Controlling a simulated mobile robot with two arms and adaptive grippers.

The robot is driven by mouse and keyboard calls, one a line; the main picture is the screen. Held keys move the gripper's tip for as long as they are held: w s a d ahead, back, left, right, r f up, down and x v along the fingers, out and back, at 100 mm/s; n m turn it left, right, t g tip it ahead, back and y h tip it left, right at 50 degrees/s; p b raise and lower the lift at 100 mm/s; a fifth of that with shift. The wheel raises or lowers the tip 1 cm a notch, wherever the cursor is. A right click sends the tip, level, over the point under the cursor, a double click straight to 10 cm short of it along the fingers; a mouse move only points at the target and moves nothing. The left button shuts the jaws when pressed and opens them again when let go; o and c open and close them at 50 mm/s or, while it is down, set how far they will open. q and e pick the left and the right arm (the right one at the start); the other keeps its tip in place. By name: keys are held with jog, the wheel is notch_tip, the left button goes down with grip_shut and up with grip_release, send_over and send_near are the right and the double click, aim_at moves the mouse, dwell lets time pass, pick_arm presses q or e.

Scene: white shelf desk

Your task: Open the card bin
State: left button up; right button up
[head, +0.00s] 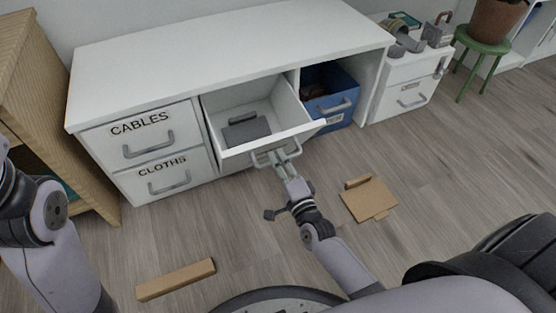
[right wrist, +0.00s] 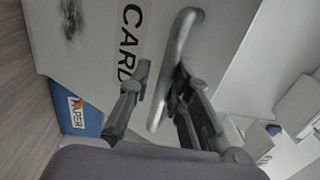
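The card bin (head: 308,122) is a white bin in the middle of the white shelf desk (head: 230,40). It stands pulled out, its inside showing in the head view. A dark grey item (head: 246,131) lies in it. My right gripper (head: 283,162) is at the bin's front handle (head: 265,157). In the right wrist view the bin's front (right wrist: 95,50) shows part of the label "CARD". The fingers (right wrist: 165,75) lie on either side of the handle (right wrist: 188,25), with a gap visible on the left. My left arm shows at the left edge, its gripper out of view.
A blue paper bin (head: 343,82) is right of the card bin, also seen in the right wrist view (right wrist: 75,110). Drawers labelled CABLES (head: 110,144) and CLOTHS (head: 130,186) are left. Flattened cardboard (head: 369,202) and a cardboard strip (head: 176,279) lie on the floor.

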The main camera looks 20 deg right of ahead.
aim_at(278, 136)
jog(key=shift+o, duration=1.2)
jog(key=shift+r, duration=0.1)
jog(key=shift+r, duration=0.2)
notch_tip(278, 136, up, 10)
jog(key=shift+f, duration=0.1)
jog(key=shift+c, duration=0.2)
